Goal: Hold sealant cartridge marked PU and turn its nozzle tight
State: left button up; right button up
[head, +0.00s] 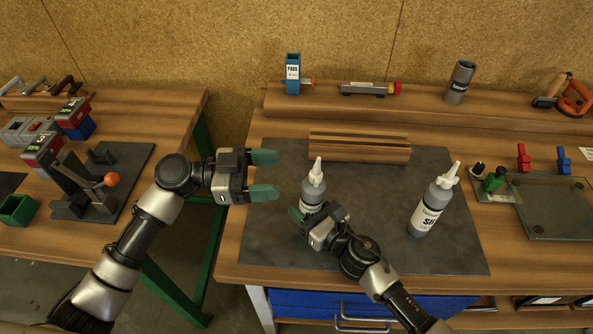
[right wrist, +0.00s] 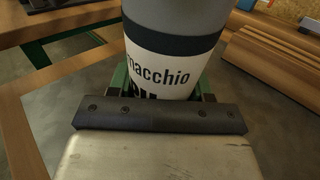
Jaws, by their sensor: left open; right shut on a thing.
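A grey cartridge (head: 313,189) with a white nozzle (head: 317,171) stands upright on the dark mat (head: 375,170). My right gripper (head: 308,212) is shut on its lower body. In the right wrist view the cartridge (right wrist: 175,50) has a white label reading "macchio"; the larger letters below are mostly hidden by the gripper, so the mark is only partly readable. My left gripper (head: 278,175) is open and empty, left of the nozzle at about its height in the picture, fingers pointing right. A second cartridge (head: 431,208), its label starting with S, stands to the right with a tilted white nozzle (head: 449,175).
A grooved wooden block (head: 359,147) lies behind the held cartridge. A glass plate (head: 555,207) with red and blue clamps lies at right. A blue dispenser (head: 292,75) and a grey cylinder (head: 460,82) stand on the back shelf. The mat between the cartridges is clear.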

pick_arm(q)
jog(key=shift+s+a, duration=0.2)
jog(key=shift+a, duration=1.3)
pick_arm(e)
jog(key=shift+f, duration=0.1)
jog(key=o, duration=1.2)
jog(key=shift+s+d, duration=0.1)
